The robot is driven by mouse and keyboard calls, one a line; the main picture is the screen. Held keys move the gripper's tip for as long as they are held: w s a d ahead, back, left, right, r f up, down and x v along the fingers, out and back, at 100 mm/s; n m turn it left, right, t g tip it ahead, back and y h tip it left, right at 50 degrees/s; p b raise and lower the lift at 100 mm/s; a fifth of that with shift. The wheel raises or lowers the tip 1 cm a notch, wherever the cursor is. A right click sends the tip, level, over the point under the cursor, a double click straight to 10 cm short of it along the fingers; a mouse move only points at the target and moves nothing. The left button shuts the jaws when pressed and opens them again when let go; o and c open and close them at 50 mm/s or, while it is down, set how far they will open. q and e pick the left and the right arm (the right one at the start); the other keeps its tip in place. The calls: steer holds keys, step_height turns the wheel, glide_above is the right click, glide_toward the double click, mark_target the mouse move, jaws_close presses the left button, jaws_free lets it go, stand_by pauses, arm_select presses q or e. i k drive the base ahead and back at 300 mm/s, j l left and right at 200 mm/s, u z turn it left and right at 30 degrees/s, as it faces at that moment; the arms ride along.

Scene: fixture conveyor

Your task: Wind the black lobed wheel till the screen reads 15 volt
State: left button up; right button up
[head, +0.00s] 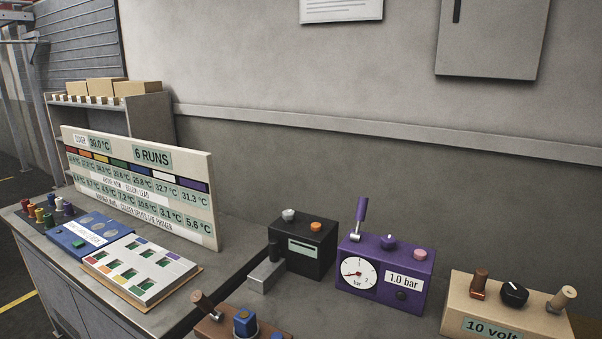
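The black lobed wheel (514,294) sits on top of a tan box (459,296) at the lower right of the head view. The screen (491,328) on the box's front reads "10 volt" and is partly cut off by the bottom edge. A brown post (479,283) stands left of the wheel and a light tan, tilted post (562,299) stands right of it. Neither of my grippers shows in the head view.
A purple box (385,273) with a dial and "1.0 bar" label stands left of the tan box. A black box (301,247) is beyond it. A brown box (215,328) with a blue knob is at the bottom. A readout board (141,183) stands at left.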

mark_target(513, 293)
steer(key=z, duration=1.25)
